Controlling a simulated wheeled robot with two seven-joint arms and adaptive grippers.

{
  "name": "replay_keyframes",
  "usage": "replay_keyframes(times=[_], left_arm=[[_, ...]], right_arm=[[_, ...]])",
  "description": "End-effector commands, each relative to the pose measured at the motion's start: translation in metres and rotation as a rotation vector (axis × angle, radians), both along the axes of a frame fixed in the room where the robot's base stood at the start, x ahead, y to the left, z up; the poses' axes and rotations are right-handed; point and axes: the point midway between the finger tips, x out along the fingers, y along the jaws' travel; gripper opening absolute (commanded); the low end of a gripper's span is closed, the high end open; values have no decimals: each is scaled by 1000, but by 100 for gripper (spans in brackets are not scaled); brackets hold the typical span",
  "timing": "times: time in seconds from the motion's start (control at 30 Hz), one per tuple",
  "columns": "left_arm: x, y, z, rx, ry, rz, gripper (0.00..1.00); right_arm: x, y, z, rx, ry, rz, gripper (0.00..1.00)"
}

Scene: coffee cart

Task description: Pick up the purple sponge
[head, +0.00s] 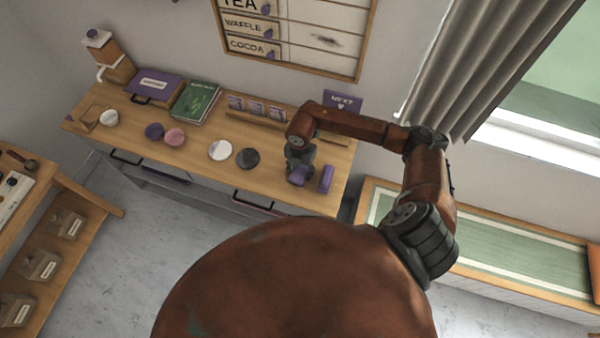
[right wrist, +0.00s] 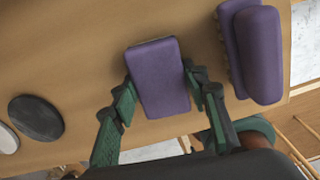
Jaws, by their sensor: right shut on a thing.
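The purple sponge (right wrist: 158,76) is a small block between the two green fingers of my right gripper (right wrist: 161,95) in the right wrist view. The fingers are shut on its sides. In the head view my right gripper (head: 299,172) points down over the right end of the wooden counter, with the purple sponge (head: 298,180) at its tips. I cannot tell whether the sponge still touches the counter. My left gripper is not in view.
A longer purple brush-like object (head: 326,179) lies close to the right of the sponge. A dark disc (head: 248,158) and a white disc (head: 220,150) lie to its left. A small wooden rack with cards (head: 255,109) stands behind. The counter's front edge is near.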

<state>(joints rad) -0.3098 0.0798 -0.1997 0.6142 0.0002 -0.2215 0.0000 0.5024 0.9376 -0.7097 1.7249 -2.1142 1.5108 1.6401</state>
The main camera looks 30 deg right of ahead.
Motion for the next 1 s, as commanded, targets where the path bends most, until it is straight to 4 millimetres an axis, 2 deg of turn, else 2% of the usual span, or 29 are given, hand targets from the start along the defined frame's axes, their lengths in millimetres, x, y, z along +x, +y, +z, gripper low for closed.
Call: replay_keyframes(times=[0.17,0.43,0.67,0.97,1.0], left_arm=[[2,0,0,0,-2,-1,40],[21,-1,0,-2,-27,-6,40],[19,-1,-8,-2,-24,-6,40],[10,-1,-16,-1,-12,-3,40],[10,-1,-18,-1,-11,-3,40]], right_arm=[[0,0,0,1,-1,0,25],[1,0,4,0,-1,0,25],[2,0,30,0,-5,1,25],[-21,49,93,3,-6,8,25],[-27,60,96,4,-3,9,25]])
